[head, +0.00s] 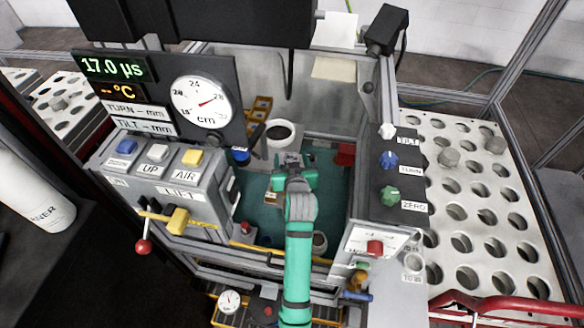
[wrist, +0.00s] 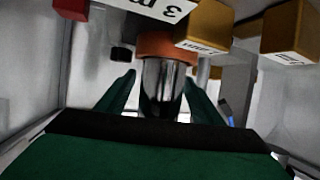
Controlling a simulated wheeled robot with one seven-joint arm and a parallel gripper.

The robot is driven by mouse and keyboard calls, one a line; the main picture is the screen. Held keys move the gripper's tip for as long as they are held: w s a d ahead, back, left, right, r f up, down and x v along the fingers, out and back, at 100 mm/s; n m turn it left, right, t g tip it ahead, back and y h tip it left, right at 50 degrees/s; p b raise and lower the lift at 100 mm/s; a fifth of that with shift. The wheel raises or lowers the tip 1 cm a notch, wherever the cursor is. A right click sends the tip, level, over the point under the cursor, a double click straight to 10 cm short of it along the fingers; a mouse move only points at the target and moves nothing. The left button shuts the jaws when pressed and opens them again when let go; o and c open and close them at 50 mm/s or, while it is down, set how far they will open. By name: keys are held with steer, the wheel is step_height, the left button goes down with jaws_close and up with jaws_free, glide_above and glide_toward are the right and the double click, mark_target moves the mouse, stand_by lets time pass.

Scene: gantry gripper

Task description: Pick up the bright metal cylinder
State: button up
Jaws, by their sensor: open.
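The bright metal cylinder (wrist: 162,90) shows in the wrist view, shiny with dark reflections, just below an orange round piece (wrist: 164,46). I cannot tell whether the orange piece is joined to it. My gripper (wrist: 159,80) is open, with one green finger on each side of the cylinder. A gap shows at least on the left, and the cylinder's lower end is hidden behind my gripper's dark front edge. In the head view my gripper (head: 291,165) is inside the teal-floored bay, and I cannot make out the cylinder there.
Yellow labelled blocks (wrist: 206,27) hang close at the upper right of the wrist view. In the head view, a white round cup (head: 281,134) stands behind my gripper. The button box (head: 165,180) bounds the bay on the left, the knob panel (head: 395,180) on the right.

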steer(key=shift+w, duration=0.15)
steer(key=c, duration=1.5)
jaws_close()
